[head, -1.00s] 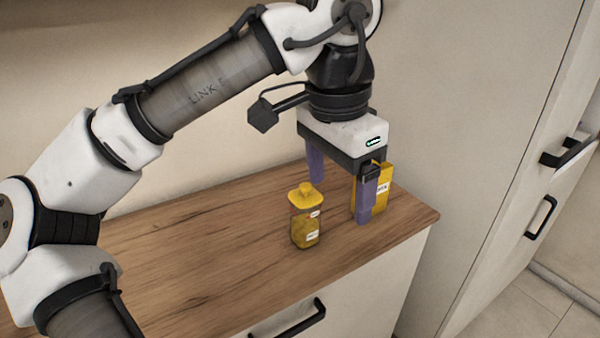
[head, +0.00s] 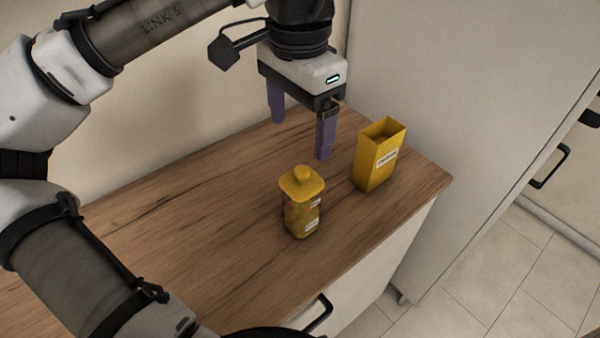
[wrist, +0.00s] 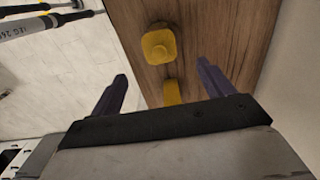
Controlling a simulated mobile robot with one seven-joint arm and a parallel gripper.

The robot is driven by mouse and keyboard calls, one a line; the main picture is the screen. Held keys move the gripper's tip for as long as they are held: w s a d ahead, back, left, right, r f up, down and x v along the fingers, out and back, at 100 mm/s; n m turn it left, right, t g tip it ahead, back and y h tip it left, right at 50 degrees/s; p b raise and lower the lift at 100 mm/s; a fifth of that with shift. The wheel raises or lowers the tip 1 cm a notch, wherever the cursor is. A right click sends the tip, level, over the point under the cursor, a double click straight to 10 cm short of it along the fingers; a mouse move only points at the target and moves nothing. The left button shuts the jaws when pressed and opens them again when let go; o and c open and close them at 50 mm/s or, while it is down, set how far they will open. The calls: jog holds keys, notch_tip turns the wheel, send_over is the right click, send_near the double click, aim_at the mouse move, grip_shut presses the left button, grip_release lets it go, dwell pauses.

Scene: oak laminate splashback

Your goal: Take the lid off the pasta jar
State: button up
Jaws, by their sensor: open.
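The pasta jar (head: 303,217) stands upright on the wooden counter, a squarish jar with yellow contents and pale labels. Its yellow lid (head: 294,186) with a round knob sits on top. In the wrist view the lid (wrist: 157,47) shows from above, beyond the fingertips. My gripper (head: 300,140) is open and empty, with two purple fingers pointing down. In the head view it appears above and behind the jar, apart from it. In the wrist view the open fingers (wrist: 162,71) have bare counter and part of a yellow shape between them.
An open-topped yellow box (head: 368,168) with a white label stands right of the jar, near the counter's end. The wooden counter (head: 190,225) is clear to the left. A wall is behind, a tall pale cabinet (head: 440,100) at right.

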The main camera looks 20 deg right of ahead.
aim_at(301, 169)
notch_tip(301, 169, down, 10)
jog(key=shift+d+r+p, duration=0.15)
jog(key=shift+r+p, duration=0.1)
jog(key=shift+p, duration=0.1)
jog(key=c, duration=1.1)
